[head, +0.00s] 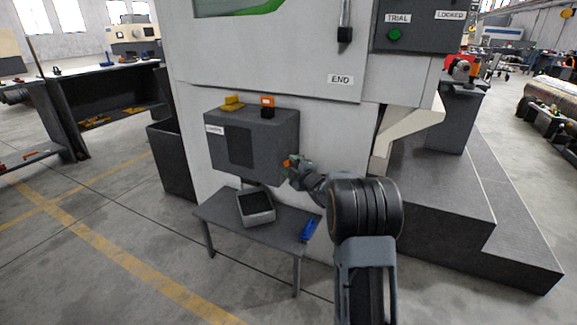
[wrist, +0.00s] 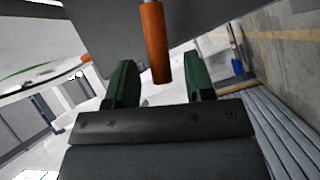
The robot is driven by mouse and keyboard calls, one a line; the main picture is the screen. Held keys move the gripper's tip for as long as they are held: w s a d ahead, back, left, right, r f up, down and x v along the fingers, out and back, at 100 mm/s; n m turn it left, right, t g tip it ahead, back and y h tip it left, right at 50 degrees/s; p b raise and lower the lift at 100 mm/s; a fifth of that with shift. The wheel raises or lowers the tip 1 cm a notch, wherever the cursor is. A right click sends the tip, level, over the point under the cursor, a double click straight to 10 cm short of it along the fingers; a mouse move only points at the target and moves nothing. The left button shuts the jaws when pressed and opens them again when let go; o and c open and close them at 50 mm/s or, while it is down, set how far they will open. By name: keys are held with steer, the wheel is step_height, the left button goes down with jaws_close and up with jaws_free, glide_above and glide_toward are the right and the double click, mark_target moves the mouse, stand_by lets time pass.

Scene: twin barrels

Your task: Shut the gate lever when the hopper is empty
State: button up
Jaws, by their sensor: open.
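The lever (wrist: 154,40) has an orange grip. In the wrist view it hangs from a grey surface, and its free end shows between my two green fingers, with a visible gap on each side. In the head view a small orange part of it (head: 286,164) shows at the right side of a grey box (head: 284,135), beside my gripper (head: 292,167). My gripper is open, and it also shows in the wrist view (wrist: 161,78). The box is probably the hopper; its inside is hidden, so I cannot tell whether it is empty.
A small table (head: 222,214) stands under the box, with an open dark-lined tray (head: 259,219) and a blue object (head: 309,229) on it. A yellow part (head: 231,103) and an orange-black part (head: 267,105) sit on the box. Dark steps (head: 440,205) lie at right.

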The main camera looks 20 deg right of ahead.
steer(key=shift+w+a, duration=0.2)
steer(key=shift+w, duration=1.2)
steer(key=shift+c, duration=0.2)
jaws_close()
